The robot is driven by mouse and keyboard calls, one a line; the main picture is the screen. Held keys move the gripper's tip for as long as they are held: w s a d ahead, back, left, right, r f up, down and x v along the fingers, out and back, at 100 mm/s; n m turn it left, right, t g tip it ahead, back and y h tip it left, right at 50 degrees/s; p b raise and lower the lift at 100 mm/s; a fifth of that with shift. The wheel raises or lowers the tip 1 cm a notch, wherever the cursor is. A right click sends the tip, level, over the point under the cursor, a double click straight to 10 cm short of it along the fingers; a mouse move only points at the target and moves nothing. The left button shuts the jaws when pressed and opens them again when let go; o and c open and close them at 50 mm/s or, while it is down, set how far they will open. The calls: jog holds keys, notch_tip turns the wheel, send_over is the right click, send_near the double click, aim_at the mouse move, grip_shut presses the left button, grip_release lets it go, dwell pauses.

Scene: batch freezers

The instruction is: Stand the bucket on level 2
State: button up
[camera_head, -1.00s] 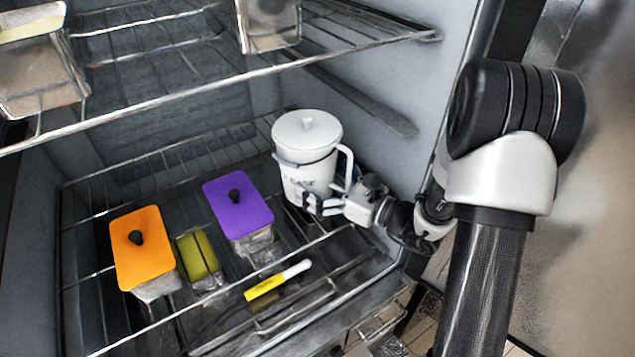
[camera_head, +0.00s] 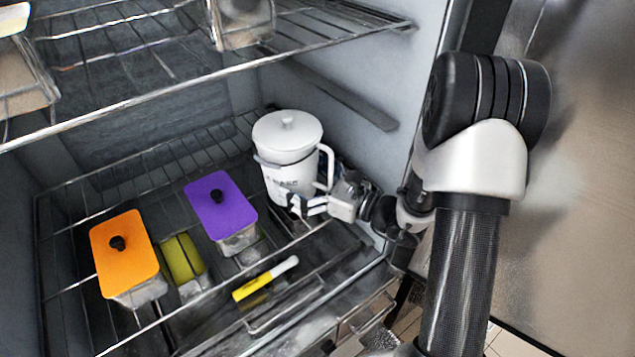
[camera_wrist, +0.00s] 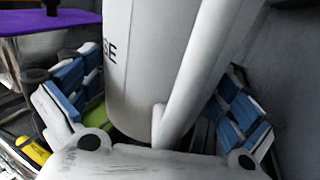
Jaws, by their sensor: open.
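The bucket (camera_head: 290,170) is white with a lid, a round knob and a side handle. It stands upright on the lower wire shelf (camera_head: 120,190), toward the right wall of the freezer. My gripper (camera_head: 312,204) is at the bucket's front right side, low down. In the wrist view the bucket (camera_wrist: 142,70) and its handle fill the middle, between the open blue-padded fingers of my gripper (camera_wrist: 160,112). Gaps show between the fingers and the bucket. The bucket's base is partly hidden by my gripper.
On the same shelf are a purple-lidded container (camera_head: 220,203), an orange-lidded container (camera_head: 124,254), a yellow-green block (camera_head: 182,258) and a yellow marker-like tool with a white end (camera_head: 264,279). An upper wire shelf (camera_head: 200,80) holds metal containers. The freezer's right wall (camera_head: 370,80) is close.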

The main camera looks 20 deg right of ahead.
jog(key=v, duration=1.2)
